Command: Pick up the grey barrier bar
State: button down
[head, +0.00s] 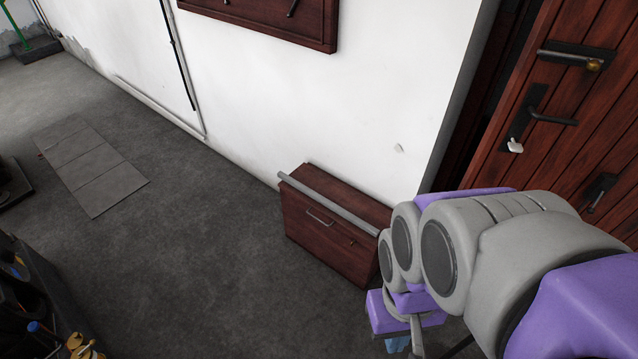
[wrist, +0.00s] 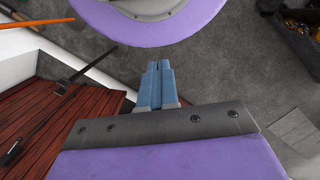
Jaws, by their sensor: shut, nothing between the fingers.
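The grey barrier bar (head: 328,204) lies along the top of a dark red wooden box (head: 318,245) against the white wall, in the head view. Its right end reaches close to my arm in the picture, which may cover part of it. My gripper (wrist: 158,66) shows in the wrist view with its blue fingers together and empty. In the head view only a bit of blue finger (head: 397,345) shows below my arm, at the lower right of the box. I cannot make out the bar in the wrist view.
A wooden door (head: 585,110) with black handles stands at the right. A dark wooden board (head: 265,15) hangs on the wall. Flat grey panels (head: 90,165) lie on the floor at left, and cluttered items (head: 40,320) stand at lower left. The floor between is clear.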

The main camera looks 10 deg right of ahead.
aim_at(338, 209)
jog(key=z, duration=0.65)
jog(key=i+j+z, duration=0.2)
jog(key=j+z, duration=0.15)
jog(key=i+j+z, duration=0.15)
jog(key=j+z, duration=0.15)
jog(key=j, duration=0.3)
jog(key=i+j+z, duration=0.1)
jog(key=j+z, duration=0.25)
jog(key=j, duration=0.15)
jog(key=j+z, duration=0.35)
jog(key=j, duration=1.65)
